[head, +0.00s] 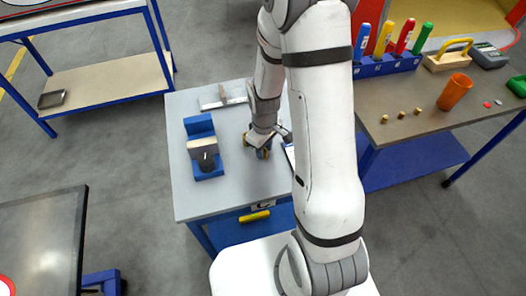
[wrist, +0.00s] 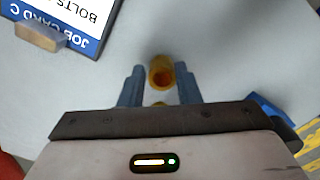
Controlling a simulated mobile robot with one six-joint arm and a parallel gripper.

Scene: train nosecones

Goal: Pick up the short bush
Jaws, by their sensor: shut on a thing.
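A hollow brass bush (wrist: 161,76) shows between the two blue fingertips of my gripper (wrist: 160,88) in the wrist view. My gripper is shut on it, with its open bore facing the camera. A second bit of brass (wrist: 160,103) shows nearer the palm, partly hidden. In the head view my gripper (head: 260,149) is low over the grey worktable (head: 235,190), and the bush there is mostly hidden by the fingers. I cannot tell whether the bush touches the tabletop, nor judge its length.
A blue fixture (head: 200,125) with a grey block and dark cylinder stands left of my gripper. A job card (wrist: 80,20) lies on the table with a tan block on its edge.

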